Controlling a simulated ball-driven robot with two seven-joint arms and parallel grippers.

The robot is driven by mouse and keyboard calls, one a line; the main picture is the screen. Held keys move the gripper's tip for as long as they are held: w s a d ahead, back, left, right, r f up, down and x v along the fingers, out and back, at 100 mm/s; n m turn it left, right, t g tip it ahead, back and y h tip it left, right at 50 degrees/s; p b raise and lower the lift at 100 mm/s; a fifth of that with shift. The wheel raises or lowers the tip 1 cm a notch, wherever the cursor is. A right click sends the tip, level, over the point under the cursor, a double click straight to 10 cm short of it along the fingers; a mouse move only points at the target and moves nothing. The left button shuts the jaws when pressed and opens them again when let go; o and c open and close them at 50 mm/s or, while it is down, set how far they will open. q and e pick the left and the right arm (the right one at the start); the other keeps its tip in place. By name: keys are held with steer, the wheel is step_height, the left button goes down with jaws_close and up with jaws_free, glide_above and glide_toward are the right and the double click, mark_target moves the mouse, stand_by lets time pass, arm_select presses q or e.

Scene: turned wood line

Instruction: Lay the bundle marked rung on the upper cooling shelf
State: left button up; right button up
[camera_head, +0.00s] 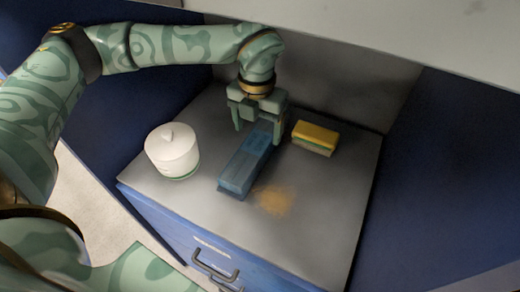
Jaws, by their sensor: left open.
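My left gripper (258,134) is open, pointing down at the far end of a long blue block (245,165) on a grey top. Its fingers are on either side of that end; I cannot tell if they touch it. No marking reading rung can be made out on the block, and nothing else in view looks like a bundle. I cannot identify an upper cooling shelf. My right gripper is not in view.
A white lidded pot (172,152) stands left of the block on the grey top (325,205). A yellow and green sponge (314,138) lies to the right. A brownish stain (273,198) marks the surface. Blue side panels flank it, and a drawer handle (214,267) is in front.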

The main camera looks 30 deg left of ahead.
mark_target(258, 142)
arm_select(q)
steer(key=shift+f, duration=0.85)
steer(key=f+b, duration=0.2)
steer(key=f, duration=0.1)
steer(key=f+b, duration=0.1)
steer(key=f, duration=0.1)
steer(key=shift+w+a+f, duration=0.15)
steer(key=shift+w+a, duration=0.05)
steer(key=shift+w, duration=0.2)
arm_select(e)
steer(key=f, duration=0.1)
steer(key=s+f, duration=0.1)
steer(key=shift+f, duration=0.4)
arm_select(q)
steer(key=c, duration=1.5)
steer(key=shift+r, duration=0.25)
